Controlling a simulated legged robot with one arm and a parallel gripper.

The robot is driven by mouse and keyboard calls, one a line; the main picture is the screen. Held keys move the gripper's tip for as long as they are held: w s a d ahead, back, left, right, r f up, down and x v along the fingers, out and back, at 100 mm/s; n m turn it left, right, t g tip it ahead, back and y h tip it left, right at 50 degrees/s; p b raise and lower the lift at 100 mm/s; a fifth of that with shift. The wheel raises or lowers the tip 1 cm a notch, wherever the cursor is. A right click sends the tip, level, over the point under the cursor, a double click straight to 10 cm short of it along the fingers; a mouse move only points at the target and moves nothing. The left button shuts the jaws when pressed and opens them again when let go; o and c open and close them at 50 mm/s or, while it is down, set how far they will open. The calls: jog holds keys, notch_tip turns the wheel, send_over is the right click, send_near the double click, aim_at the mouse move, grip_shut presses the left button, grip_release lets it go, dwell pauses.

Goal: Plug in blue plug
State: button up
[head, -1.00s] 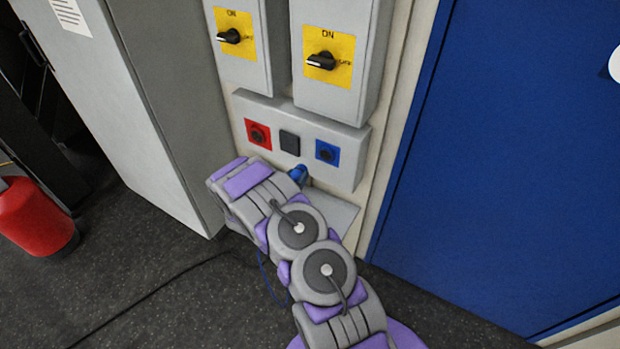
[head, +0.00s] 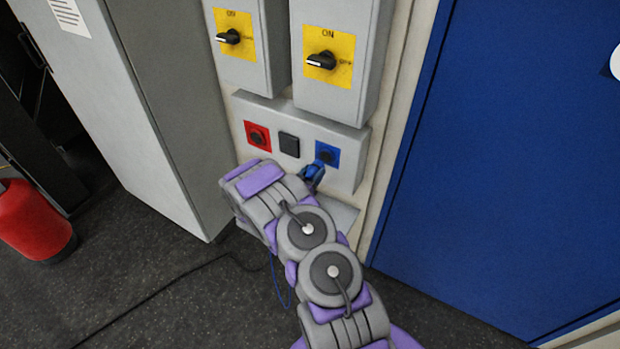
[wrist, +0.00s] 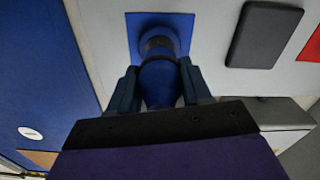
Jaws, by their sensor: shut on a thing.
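The blue plug (wrist: 160,82) is between the two fingers of my gripper (wrist: 160,86) in the wrist view. My gripper is shut on it. The plug's front end points at the blue socket (wrist: 159,38) and overlaps it in the wrist view; I cannot tell how far it is in. In the head view the plug (head: 313,172) is just below and left of the blue socket (head: 327,153), partly hidden by my arm. A blue cable (head: 279,285) hangs below my arm.
The socket panel also holds a red socket (head: 257,136) and a black square cover (head: 289,144). Two switch boxes with yellow plates (head: 330,58) sit above. A grey cabinet (head: 130,100) stands left, a blue door (head: 500,170) right, and a red extinguisher (head: 35,220) far left.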

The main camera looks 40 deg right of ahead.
jog(key=shift+b+x, duration=0.7)
jog(key=shift+x, duration=1.05)
jog(key=shift+s+p, duration=0.1)
jog(key=shift+p, duration=0.55)
dwell(0.8)
jog(key=shift+w+d, duration=0.2)
jog(key=shift+d, duration=0.35)
dwell(0.4)
jog(key=o, duration=1.4)
jog(key=shift+c, duration=0.2)
jog(key=p, duration=0.3)
send_near(320, 165)
jog(key=s+a+f, duration=0.1)
jog(key=a+f, duration=0.1)
jog(key=a, duration=0.3)
jog(key=shift+a, duration=0.35)
